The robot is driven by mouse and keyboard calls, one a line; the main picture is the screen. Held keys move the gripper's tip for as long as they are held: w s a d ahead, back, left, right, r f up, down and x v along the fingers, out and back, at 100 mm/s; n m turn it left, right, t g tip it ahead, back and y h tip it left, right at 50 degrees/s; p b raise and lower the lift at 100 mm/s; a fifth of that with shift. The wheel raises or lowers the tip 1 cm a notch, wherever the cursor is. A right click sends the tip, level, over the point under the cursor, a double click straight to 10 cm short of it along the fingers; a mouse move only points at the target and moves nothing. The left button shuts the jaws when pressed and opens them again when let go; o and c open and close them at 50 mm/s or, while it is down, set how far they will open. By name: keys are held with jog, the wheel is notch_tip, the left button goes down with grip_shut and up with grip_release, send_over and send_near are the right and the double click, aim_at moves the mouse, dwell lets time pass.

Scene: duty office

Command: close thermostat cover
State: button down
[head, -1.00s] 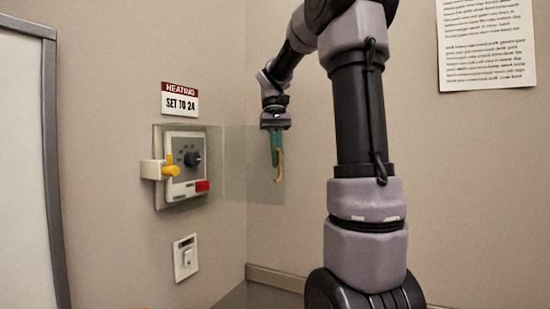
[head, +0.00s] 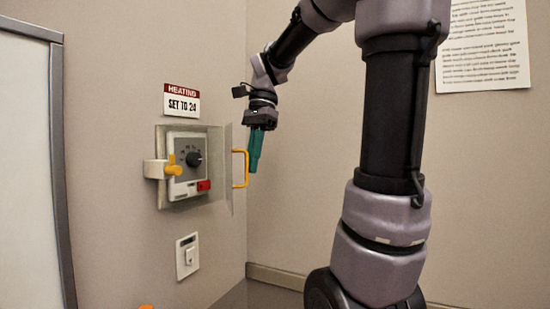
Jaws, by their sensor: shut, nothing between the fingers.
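A yellow handle (head: 240,168) is at the cover's outer edge. A cream block with a yellow knob (head: 172,166) is on the housing's left side. My gripper (head: 254,168) is shut and empty, its teal fingers pointing down just right of the handle. I cannot tell whether they touch it.
A "HEATING SET TO 24" sign (head: 182,101) hangs above the thermostat, and a wall switch (head: 187,256) is below. A grey-framed white board (head: 25,170) is at the left. A printed sheet (head: 484,45) hangs on the right wall. The room corner is behind my gripper.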

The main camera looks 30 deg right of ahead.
jog(key=w+a+m+t, duration=0.1)
jog(key=a+m, duration=0.4)
jog(key=a, duration=0.5)
jog(key=shift+w, duration=0.35)
jog(key=shift+r, duration=0.1)
jog(key=v, duration=1)
jog(key=s+d+f+n+t, duration=0.3)
jog(key=s+d+f+n, duration=0.1)
jog(key=f+n, duration=0.3)
jog(key=s+d+f+n+t, duration=0.3)
jog(key=d+f+n+t, duration=0.1)
jog(key=d+f+n, duration=0.2)
jog(key=shift+s+d+f+n+h, duration=0.25)
jog(key=shift+s+f+n+h, duration=0.1)
jog(key=shift+f+n, duration=0.5)
